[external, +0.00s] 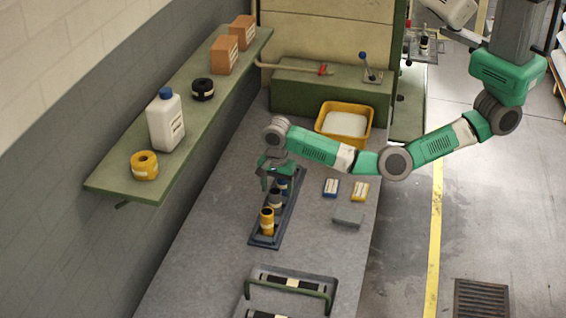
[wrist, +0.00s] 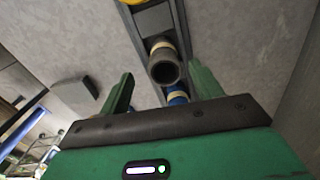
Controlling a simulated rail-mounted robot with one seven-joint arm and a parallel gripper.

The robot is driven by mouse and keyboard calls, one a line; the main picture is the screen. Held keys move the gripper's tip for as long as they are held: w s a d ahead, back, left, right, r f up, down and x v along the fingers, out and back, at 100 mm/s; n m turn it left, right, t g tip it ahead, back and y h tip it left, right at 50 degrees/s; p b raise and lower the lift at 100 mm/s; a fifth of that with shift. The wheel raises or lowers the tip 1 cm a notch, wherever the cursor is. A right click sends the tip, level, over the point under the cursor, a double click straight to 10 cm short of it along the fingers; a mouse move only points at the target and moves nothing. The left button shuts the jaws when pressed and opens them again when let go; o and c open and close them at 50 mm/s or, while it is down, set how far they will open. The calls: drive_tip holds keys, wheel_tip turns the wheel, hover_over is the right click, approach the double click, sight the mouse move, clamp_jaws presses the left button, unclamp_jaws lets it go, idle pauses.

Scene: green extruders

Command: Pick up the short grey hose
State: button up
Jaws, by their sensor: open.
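The short grey hose (external: 275,199) stands upright in a dark rack (external: 261,240) on the grey bench, between a yellow hose (external: 267,221) and a blue one (external: 283,187). In the wrist view the grey hose (wrist: 164,66) shows its open round end, with the blue hose (wrist: 177,97) just below it and the yellow one (wrist: 134,2) cut off at the top edge. My gripper (external: 268,182) is over the rack. In the wrist view its green fingers (wrist: 162,78) are open, one on each side of the grey and blue hoses, with nothing held.
Blue-and-white (external: 331,187) and yellow-and-white (external: 360,191) boxes and a grey block (external: 348,216) lie right of the rack. A handled tray (external: 328,291) is at the front, a yellow bin (external: 369,122) behind. A green shelf (external: 112,183) runs along the left wall.

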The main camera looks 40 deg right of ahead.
sight(275, 198)
drive_tip(key=f, duration=0.1)
drive_tip(key=f+b, duration=0.1)
drive_tip(key=f, duration=0.1)
drive_tip(key=f+b, duration=0.1)
drive_tip(key=f, duration=0.1)
drive_tip(key=shift+w+a, duration=0.1)
drive_tip(key=shift+w, duration=0.15)
drive_tip(key=shift+c, duration=0.3)
drive_tip(key=c, duration=1.1)
drive_tip(key=shift+r, duration=0.1)
